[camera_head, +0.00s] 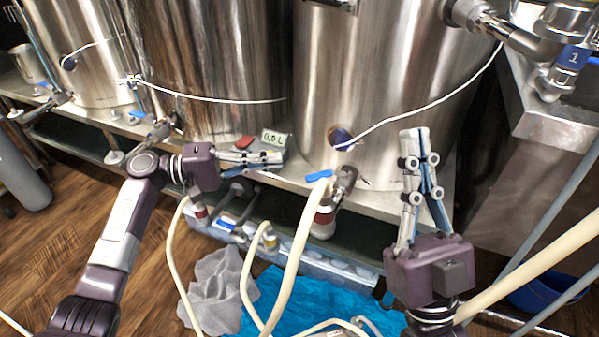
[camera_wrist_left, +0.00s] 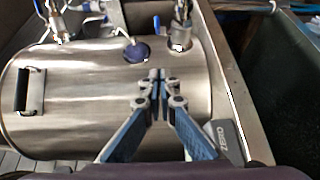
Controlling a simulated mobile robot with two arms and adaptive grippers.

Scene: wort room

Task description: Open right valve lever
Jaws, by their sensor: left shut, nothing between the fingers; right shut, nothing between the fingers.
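The right valve (camera_head: 343,182) sits low on the front of the right steel tank (camera_head: 385,75). Its blue lever (camera_head: 319,175) sticks out to the left, beside a pale hose. My left gripper (camera_head: 282,158) is shut and empty, pointing right, left of this lever and apart from it. In the left wrist view its fingertips (camera_wrist_left: 158,76) meet in front of a steel tank (camera_wrist_left: 80,90). My right gripper (camera_head: 414,132) is shut and empty, pointing up in front of the right tank, to the right of the valve and apart from it.
A small display (camera_head: 274,138) and a red object (camera_head: 244,142) lie on the shelf behind my left gripper. Pale hoses (camera_head: 291,262) hang in front. A blue cloth (camera_head: 310,300) and grey cloth (camera_head: 218,285) lie below. A steel sink (camera_head: 555,125) stands right.

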